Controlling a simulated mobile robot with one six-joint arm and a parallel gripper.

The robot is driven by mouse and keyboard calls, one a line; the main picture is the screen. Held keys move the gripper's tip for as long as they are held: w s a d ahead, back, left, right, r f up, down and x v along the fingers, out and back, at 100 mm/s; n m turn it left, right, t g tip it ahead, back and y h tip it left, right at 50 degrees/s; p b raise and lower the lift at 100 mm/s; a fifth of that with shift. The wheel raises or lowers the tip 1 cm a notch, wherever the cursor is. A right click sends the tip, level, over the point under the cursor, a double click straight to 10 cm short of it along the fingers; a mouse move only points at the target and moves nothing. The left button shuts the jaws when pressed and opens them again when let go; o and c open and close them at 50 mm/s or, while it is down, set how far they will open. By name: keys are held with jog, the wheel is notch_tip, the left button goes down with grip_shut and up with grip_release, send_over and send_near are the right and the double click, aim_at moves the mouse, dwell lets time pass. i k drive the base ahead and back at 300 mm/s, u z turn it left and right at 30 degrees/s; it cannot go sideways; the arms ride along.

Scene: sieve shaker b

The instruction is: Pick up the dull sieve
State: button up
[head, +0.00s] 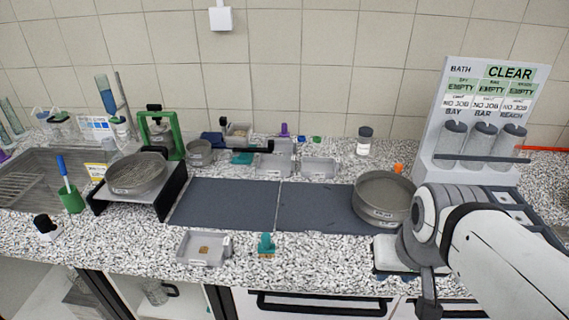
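A round grey metal sieve (383,197) with a matt wall and a small label stands at the right end of the dark mat. Another round sieve (136,175) rests on a black stand at the left. A smaller round grey pan or sieve (199,153) stands behind the mat's left end. I cannot tell for sure which is the dull one; the right one looks matt. My arm comes in from the right, and my gripper (428,300) hangs low at the counter's front edge, right of and nearer than the right sieve. It touches no sieve. Its fingers are mostly hidden.
Dark mats (232,203) lie mostly bare in mid-counter. A grey tray (204,248) and a teal-handled brush (266,245) lie in front. A white pad (392,254) is partly under my arm. A white board with jars (482,115) stands back right; a sink (35,180) is far left.

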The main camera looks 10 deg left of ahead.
aim_at(140, 172)
jog(key=u, duration=1.4)
jog(key=k, duration=0.45)
jog(key=i, duration=0.5)
jog(key=u, duration=2.05)
jog(key=i, duration=1.25)
jog(key=z, duration=0.1)
